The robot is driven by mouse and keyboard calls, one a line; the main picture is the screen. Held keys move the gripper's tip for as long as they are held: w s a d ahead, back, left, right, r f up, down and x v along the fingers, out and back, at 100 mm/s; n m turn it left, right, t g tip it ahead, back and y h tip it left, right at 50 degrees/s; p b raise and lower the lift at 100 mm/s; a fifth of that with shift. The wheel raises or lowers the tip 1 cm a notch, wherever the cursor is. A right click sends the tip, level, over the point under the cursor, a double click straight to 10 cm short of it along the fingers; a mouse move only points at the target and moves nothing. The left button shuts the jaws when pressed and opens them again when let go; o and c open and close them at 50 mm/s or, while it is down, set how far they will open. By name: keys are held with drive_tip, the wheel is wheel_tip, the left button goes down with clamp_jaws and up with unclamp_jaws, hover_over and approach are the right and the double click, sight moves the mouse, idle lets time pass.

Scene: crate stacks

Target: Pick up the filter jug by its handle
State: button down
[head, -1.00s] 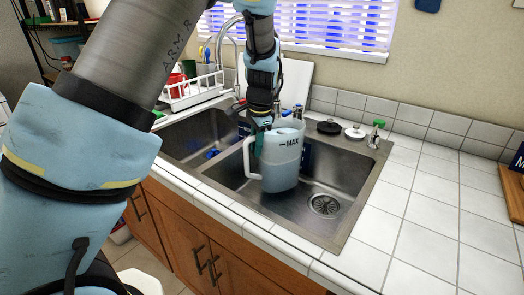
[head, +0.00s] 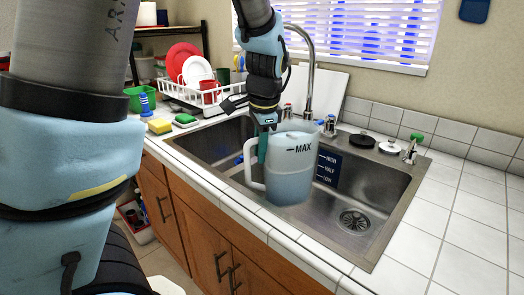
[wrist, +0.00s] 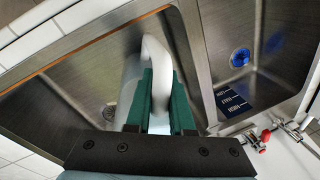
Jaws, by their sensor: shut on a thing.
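The filter jug (head: 291,175) is a translucent grey-blue pitcher with a MAX mark and a white handle (head: 250,165) on its left side. It is upright in or just over the right sink basin; I cannot tell whether its base touches the bottom. My gripper (head: 263,150) comes down from above and is shut on the handle. In the wrist view the white handle (wrist: 155,60) passes between the two green fingers (wrist: 157,105). Most of the jug's body is hidden there behind the handle and fingers.
The faucet (head: 311,75) rises behind. A dish rack (head: 195,97) and sponges (head: 160,126) sit left. The right tiled counter (head: 470,235) is clear.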

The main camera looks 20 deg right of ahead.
drive_tip(key=shift+r, duration=0.1)
wheel_tip(320, 180, up, 12)
drive_tip(key=p, duration=1)
drive_tip(key=shift+p, duration=0.3)
